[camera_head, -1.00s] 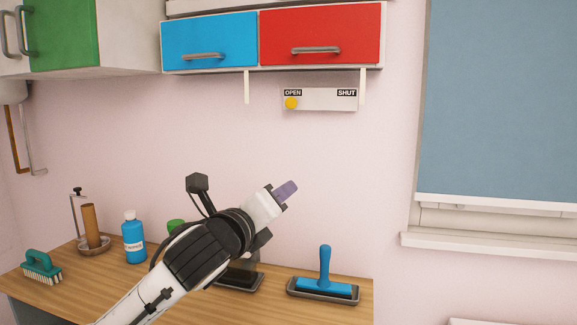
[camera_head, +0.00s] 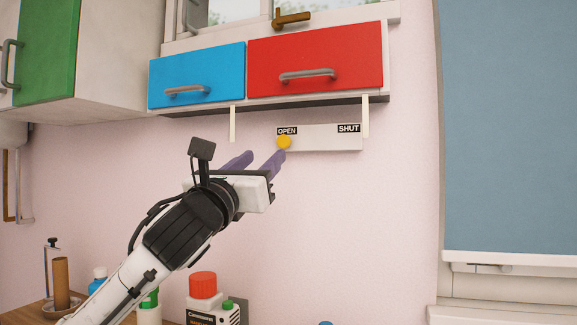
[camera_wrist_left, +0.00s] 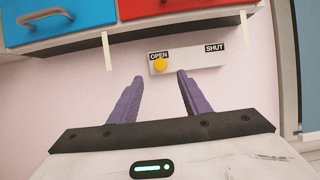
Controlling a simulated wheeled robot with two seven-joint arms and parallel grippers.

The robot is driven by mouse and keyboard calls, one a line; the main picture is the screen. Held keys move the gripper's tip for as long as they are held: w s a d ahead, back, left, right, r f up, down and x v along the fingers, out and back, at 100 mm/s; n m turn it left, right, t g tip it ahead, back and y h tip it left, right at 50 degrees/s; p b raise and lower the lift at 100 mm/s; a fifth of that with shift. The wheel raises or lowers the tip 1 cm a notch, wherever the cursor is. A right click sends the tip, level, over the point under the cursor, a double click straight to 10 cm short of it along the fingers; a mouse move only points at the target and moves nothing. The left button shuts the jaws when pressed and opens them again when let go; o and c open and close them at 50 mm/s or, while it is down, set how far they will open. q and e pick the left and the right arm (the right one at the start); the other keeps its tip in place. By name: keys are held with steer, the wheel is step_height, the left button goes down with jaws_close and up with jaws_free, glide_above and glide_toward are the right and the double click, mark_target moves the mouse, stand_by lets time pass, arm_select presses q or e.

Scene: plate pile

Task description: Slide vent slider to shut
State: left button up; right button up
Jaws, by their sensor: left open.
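The vent slider is a yellow round knob (camera_head: 284,143) at the OPEN end of a white panel (camera_head: 325,138) on the wall. The SHUT label is at the panel's right end. The knob (camera_wrist_left: 160,65) and panel (camera_wrist_left: 205,56) also show in the left wrist view. My left gripper (camera_head: 257,160) is open and empty, its purple fingers pointing up at the wall. In the left wrist view its fingertips (camera_wrist_left: 160,74) stand on either side of the knob's line, with the knob seen beyond them. Contact cannot be told. My right gripper is not in view.
Blue (camera_head: 197,75) and red (camera_head: 315,60) cupboard doors with handles hang above the panel. White brackets (camera_head: 365,117) flank the panel. A blue blind (camera_head: 508,130) is at the right. Bottles and a red-capped container (camera_head: 203,286) stand on the counter below.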

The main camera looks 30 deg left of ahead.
mark_target(283, 143)
arm_select(q)
steer(key=p+x, duration=0.2)
steer(key=x, duration=0.7)
steer(key=shift+w+f, duration=0.1)
steer(key=shift+w, duration=0.05)
steer(key=shift+w+a, duration=0.1)
steer(key=shift+w, duration=0.4)
jaws_close()
